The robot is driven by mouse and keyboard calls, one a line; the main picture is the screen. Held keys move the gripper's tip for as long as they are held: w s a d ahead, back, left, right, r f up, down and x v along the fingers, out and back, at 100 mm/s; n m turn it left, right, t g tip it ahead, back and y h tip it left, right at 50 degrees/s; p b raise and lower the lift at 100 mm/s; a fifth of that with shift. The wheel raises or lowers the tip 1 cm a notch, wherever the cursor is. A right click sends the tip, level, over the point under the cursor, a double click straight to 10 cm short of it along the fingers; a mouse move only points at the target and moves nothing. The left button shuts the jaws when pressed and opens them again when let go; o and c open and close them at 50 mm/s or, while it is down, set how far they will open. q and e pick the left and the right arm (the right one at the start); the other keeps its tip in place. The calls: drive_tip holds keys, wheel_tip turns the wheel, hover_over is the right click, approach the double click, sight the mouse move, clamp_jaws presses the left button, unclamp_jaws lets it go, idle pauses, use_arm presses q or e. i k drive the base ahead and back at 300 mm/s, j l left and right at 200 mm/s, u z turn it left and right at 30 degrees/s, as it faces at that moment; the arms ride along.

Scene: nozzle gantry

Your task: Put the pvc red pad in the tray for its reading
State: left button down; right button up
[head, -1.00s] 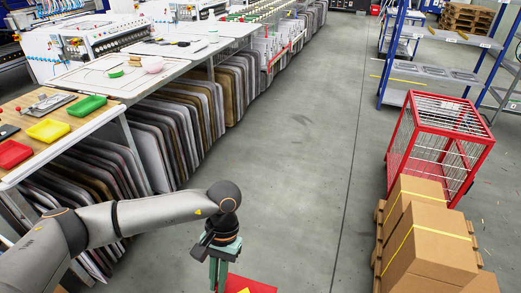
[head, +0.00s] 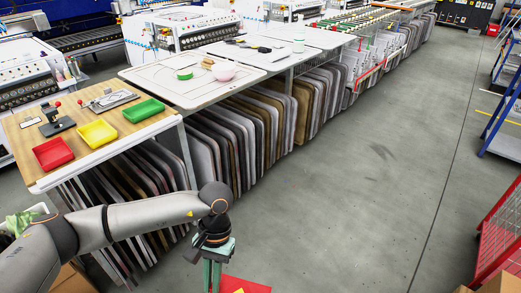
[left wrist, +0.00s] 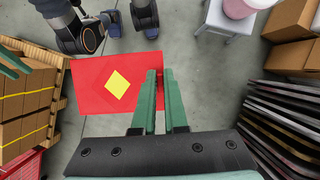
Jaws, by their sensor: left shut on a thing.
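The red pad (left wrist: 91,88) has a yellow diamond on its face. My left gripper (left wrist: 160,75) is shut on its edge and holds it out over the floor. In the head view the left gripper (head: 212,275) points down, and only part of the pad (head: 246,286) shows at the bottom edge. On the wooden-topped table stand a red tray (head: 53,155), a yellow tray (head: 97,134) and a green tray (head: 143,111), all apparently empty. Green bars at the left edge of the left wrist view seem to be part of my right gripper (left wrist: 12,60); its jaws are unclear.
A dark stand instrument (head: 57,123) and a metal fixture (head: 110,100) sit behind the trays. Upright sheets (head: 215,145) fill the racks under the tables. A red cage (head: 500,235) is at the right edge. The grey floor (head: 350,200) between is clear.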

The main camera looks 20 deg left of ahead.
sight(53, 156)
drive_tip(key=i+u, duration=0.5)
drive_tip(key=i, duration=0.6)
drive_tip(key=i+j+z, duration=0.15)
drive_tip(key=i+z, duration=0.2)
drive_tip(key=i, duration=0.5)
drive_tip(key=z, duration=7.65)
